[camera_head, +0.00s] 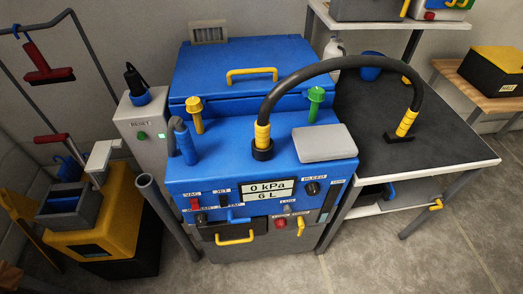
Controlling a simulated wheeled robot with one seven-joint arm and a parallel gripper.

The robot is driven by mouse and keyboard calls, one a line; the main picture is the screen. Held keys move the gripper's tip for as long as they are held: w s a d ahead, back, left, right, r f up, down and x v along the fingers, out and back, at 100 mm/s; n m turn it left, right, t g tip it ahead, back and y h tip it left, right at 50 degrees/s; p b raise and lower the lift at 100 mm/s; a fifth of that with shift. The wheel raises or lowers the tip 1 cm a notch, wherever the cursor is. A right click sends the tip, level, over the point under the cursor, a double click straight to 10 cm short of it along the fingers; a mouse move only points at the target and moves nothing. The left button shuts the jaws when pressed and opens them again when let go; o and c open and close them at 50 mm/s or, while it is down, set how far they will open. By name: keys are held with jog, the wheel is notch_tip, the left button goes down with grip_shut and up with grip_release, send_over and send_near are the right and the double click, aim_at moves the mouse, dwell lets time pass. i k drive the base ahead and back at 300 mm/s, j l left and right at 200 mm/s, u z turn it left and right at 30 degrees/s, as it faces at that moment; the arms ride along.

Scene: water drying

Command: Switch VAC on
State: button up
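The blue machine (240,181) stands in the middle of the camera_head view. On the left of its front panel is a small red switch (194,204) under the label VAC (192,192). Whether the switch is up or down is too small to tell. A dark switch (223,200) under the label JET sits to its right. The display (267,190) reads 0 kPa and 6 L. My gripper is not visible in this view.
A black hose (340,62) arches from the machine's top to a nozzle (399,138) on the dark table (455,140). A grey pipe (160,210) stands left of the panel, beside a yellow-black cart (125,210). The floor (400,262) at front right is clear.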

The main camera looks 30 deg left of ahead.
aim_at(195, 204)
jog(key=u, duration=1.25)
